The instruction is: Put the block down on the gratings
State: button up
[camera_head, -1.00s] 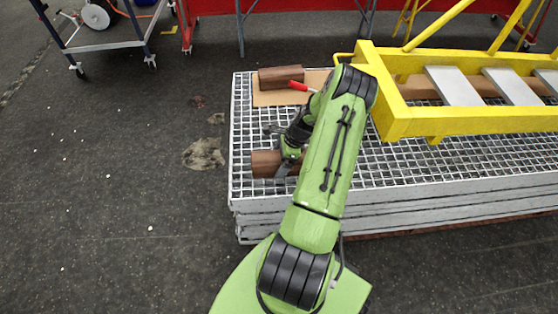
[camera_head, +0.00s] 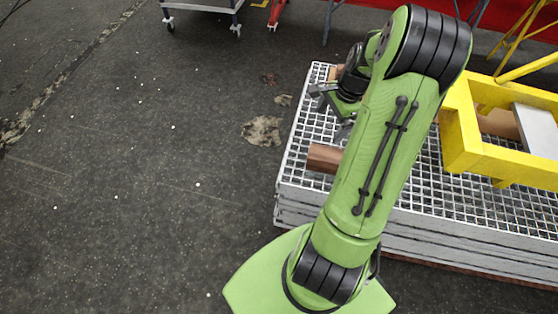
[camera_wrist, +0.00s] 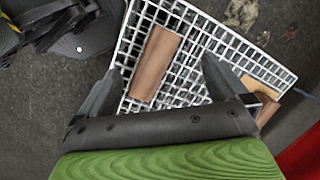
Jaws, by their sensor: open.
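The brown wooden block (camera_head: 323,158) lies flat on the stacked metal gratings (camera_head: 296,152), near their left edge. My arm hides its right end in the head view. In the wrist view the whole block (camera_wrist: 156,62) lies on the grating (camera_wrist: 238,48), apart from the fingers. My gripper (camera_head: 331,112) is above the gratings, off the block, with its fingers spread. In the wrist view my gripper (camera_wrist: 162,66) is open and empty, with the block seen below between the fingers.
A second brown block (camera_wrist: 266,108) and a tan board (camera_wrist: 259,87) lie at the grating's edge in the wrist view. A yellow frame (camera_head: 465,140) rests on the gratings to the right. The dark floor on the left is mostly clear.

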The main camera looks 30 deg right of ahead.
jog(key=a+r+n+h, duration=0.2)
jog(key=a+r+n, duration=0.5)
jog(key=a+r, duration=0.35)
jog(key=s+a+r+n+t, duration=0.2)
jog(key=s+a+r+n, duration=0.1)
jog(key=s+a+n, duration=0.3)
jog(key=s+a+r+n+t, duration=0.1)
jog(key=s+a+r+n, duration=0.3)
jog(key=a, duration=0.6)
jog(key=s+n, duration=0.2)
jog(key=n, duration=0.1)
jog(key=shift+s+a+n+t, duration=0.25)
jog(key=shift+n+t, duration=0.05)
jog(key=shift+t, duration=0.1)
